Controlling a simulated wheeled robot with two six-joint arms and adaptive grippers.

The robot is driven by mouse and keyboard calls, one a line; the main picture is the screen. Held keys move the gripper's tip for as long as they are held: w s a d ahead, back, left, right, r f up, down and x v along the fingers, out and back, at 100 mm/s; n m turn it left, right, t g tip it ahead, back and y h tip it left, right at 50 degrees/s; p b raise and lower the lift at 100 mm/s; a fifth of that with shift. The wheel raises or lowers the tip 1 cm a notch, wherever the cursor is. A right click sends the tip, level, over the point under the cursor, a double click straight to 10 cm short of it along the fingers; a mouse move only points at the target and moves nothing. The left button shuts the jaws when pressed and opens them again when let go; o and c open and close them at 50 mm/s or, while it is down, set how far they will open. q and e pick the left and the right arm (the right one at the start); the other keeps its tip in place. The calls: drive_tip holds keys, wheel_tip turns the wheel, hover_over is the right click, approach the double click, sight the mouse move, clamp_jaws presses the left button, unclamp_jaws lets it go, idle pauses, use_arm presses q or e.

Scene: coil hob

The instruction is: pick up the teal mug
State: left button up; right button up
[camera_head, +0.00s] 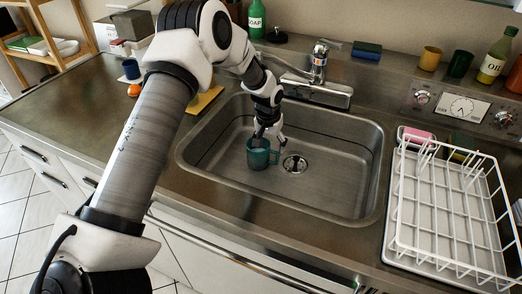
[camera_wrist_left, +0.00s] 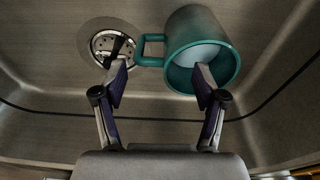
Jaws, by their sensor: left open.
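My left gripper (camera_head: 268,138) is down in the basin at the mug's rim. In the left wrist view, the teal mug (camera_wrist_left: 202,45) shows its pale inside and its handle pointing left toward the drain. The open left gripper (camera_wrist_left: 160,82) has one finger at the mug's opening and the other left of it, below the handle and over the drain. I cannot tell whether either finger touches the mug. My right gripper is not in view.
A tap (camera_head: 318,62) stands behind the basin. A white wire dish rack (camera_head: 447,215) is right of the sink, with a pink sponge (camera_head: 416,135) behind it. A green soap bottle (camera_head: 257,20) stands at the back. The left counter's front is clear.

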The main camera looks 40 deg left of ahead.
use_arm(q)
drive_tip(key=shift+w+a+f, duration=0.1)
drive_tip(key=shift+w+f, duration=0.05)
drive_tip(key=shift+f, duration=0.25)
drive_tip(key=f, duration=0.2)
drive_tip(key=f+p, duration=0.1)
drive_tip(key=f, duration=0.1)
drive_tip(key=d+f, duration=0.1)
drive_tip(key=f, duration=0.1)
drive_tip(key=shift+w+f, duration=0.15)
drive_tip(key=shift+f, duration=0.15)
drive_tip(key=shift+r, duration=0.1)
drive_tip(key=shift+c, duration=0.7)
clamp_jaws()
